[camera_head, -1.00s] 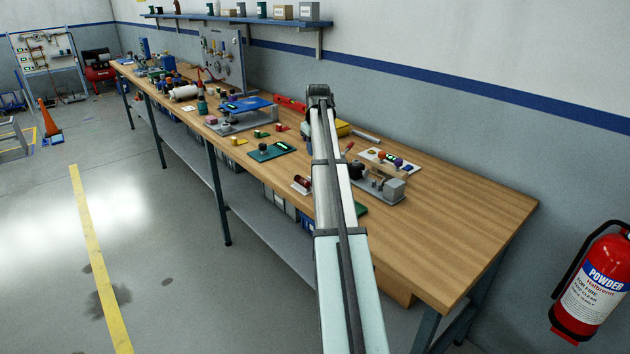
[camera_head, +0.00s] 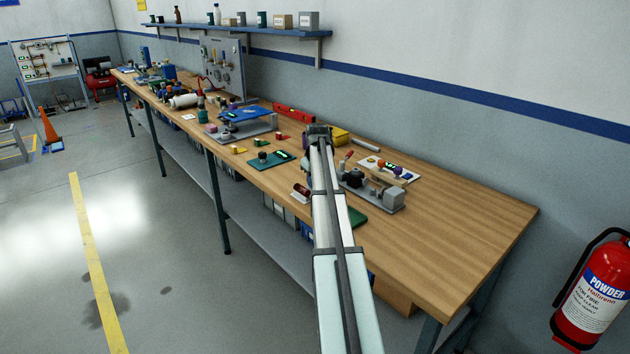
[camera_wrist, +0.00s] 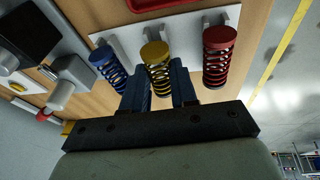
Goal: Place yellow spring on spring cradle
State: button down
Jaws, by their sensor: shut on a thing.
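My gripper (camera_wrist: 157,88) is shut on the yellow spring (camera_wrist: 157,72) in the wrist view, one dark finger on each side of it. The yellow spring stands between a blue spring (camera_wrist: 107,65) and a red spring (camera_wrist: 217,66). Behind them is the white spring cradle (camera_wrist: 130,45) with paired prongs. The yellow spring lines up with the middle prongs; I cannot tell whether it touches them. In the head view, the red spring (camera_head: 301,190) shows left of my arm. My arm hides the gripper's fingers, the yellow spring and most of the cradle there.
A grey fixture with a black knob (camera_head: 355,178) and a grey block (camera_head: 390,197) stands close right of my arm. A green mat (camera_head: 272,161) lies to the left. The right end of the wooden bench (camera_head: 460,215) is clear.

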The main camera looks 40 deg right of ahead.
jog(key=shift+f, duration=0.25)
jog(key=c, duration=0.9)
grip_release()
jog(key=v, duration=1.3)
jog(key=shift+s+a, duration=0.25)
jog(key=shift+o, duration=0.6)
jog(key=shift+s+r, duration=0.1)
jog(key=shift+r, duration=0.2)
